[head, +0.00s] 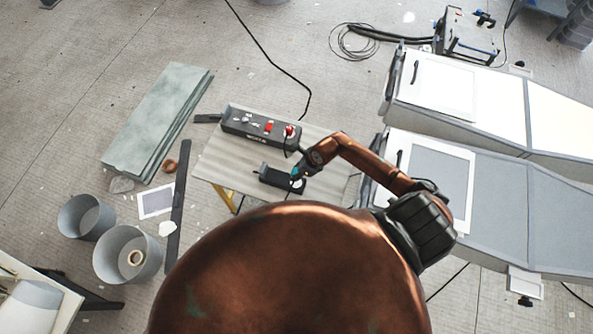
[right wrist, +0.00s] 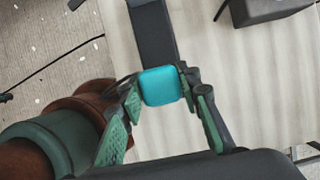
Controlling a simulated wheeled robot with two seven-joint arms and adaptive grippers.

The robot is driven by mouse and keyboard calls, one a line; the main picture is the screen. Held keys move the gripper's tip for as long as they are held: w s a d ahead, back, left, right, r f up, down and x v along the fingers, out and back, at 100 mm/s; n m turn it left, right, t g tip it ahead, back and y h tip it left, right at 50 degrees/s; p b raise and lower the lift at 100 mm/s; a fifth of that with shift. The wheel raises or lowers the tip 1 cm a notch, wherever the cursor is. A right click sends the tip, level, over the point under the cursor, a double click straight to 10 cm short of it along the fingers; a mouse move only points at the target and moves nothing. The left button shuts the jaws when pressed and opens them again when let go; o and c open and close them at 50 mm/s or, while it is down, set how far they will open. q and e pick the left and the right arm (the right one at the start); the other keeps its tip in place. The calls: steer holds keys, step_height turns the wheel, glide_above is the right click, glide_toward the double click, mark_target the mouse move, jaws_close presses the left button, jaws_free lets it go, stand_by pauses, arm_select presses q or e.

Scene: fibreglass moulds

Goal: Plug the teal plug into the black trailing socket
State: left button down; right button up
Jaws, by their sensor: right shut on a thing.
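The teal plug (right wrist: 160,86) is held between the green-padded fingers of my right gripper (right wrist: 161,92). In the head view the plug (head: 295,173) is a small teal spot at the fingertips, partly hidden by the gripper (head: 297,177). The black trailing socket (head: 275,178) lies on the small table. In the right wrist view the socket (right wrist: 153,35) runs up from just beyond the plug. The plug's front edge looks close to or over the socket's near end; I cannot tell whether they touch or are joined. My left gripper is not in view.
A dark control box (head: 258,130) with red controls stands at the back of the table (head: 228,168). Grey moulds (head: 500,210) stand to the right. Grey buckets (head: 128,255) and stacked boards (head: 157,118) are on the floor at left. The table's left part is clear.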

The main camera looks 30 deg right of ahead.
steer(key=shift+f, duration=0.15)
steer(key=shift+a+f+b, duration=0.1)
steer(key=shift+f+b, duration=2.2)
steer(key=shift+f, duration=0.5)
steer(key=shift+f+b, duration=0.55)
stand_by(0.5)
steer(key=o, duration=1.2)
steer(key=shift+c, duration=0.2)
steer(key=shift+r, duration=0.1)
steer(key=v, duration=1.2)
